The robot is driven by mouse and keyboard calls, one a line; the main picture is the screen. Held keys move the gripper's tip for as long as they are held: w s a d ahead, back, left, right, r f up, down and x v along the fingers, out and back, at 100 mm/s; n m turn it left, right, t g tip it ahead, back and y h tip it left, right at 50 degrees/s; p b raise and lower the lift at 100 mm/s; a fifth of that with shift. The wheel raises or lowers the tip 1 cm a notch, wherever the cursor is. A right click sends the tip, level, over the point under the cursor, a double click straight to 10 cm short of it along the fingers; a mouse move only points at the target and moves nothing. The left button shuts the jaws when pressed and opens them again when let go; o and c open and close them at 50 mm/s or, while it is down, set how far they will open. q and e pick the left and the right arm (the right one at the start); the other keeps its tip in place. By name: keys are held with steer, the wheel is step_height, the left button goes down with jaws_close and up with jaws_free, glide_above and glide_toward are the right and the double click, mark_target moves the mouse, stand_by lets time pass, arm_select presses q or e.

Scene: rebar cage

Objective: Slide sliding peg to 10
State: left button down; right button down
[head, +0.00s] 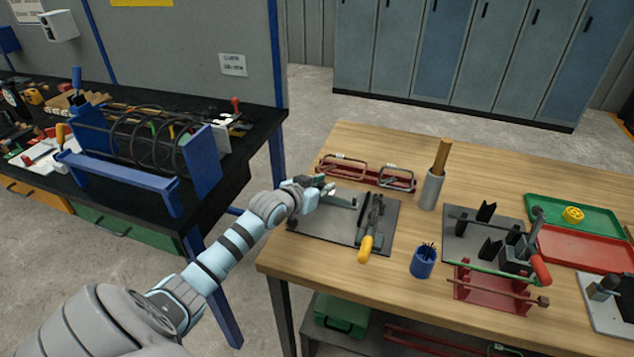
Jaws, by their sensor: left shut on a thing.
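My left gripper (320,188) reaches in over the left back part of a dark grey plate (345,229) on the wooden table. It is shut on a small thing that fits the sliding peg. The fingers mostly hide the peg, and I cannot read its position or any number. A grey-green bar (340,201) runs along the plate just right of the fingers. A bending lever with a yellow handle (366,248) lies on the right part of the plate. My right gripper is not in view.
Behind the plate is a red rack with metal frames (365,172). To the right stand a grey cylinder with a wooden rod (432,190), a blue cup (422,262), a second fixture with a red handle (540,268), and green (560,208) and red (590,250) trays. A black workbench (255,120) stands left.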

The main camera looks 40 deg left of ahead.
arm_select(q)
steer(key=shift+w+d+r, duration=0.15)
steer(key=shift+d, duration=0.35)
steer(key=c, duration=1.8)
jaws_free()
steer(key=shift+c, duration=0.2)
steer(key=o, duration=0.4)
steer(key=shift+d, duration=0.15)
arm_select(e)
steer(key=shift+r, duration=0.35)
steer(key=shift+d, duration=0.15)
arm_select(q)
steer(key=shift+s, duration=0.35)
steer(key=v, duration=1.1)
steer(key=shift+s+r, duration=0.1)
steer(key=shift+r, duration=0.05)
